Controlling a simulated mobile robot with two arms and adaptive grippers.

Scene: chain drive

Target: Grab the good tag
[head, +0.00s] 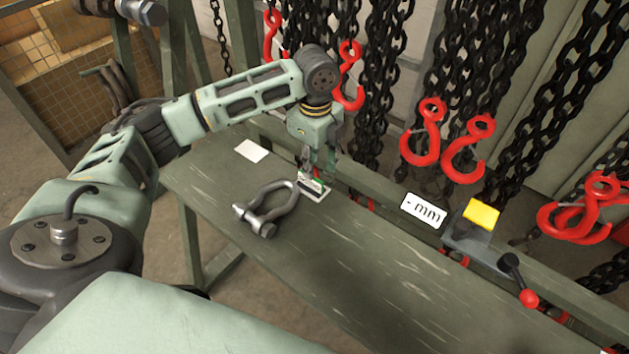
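A blank white card (251,151) lies further left on the bench. A white plate marked "- mm" (423,210) is at the bench's back edge, to the right. My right gripper is not in view.
The metal shackle (267,210) lies close to the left gripper. Black chains with red hooks (422,133) hang behind the bench (345,265). A grey fixture with a yellow block (481,214) and a red-knobbed lever (522,286) is at right. The bench's front middle is clear.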

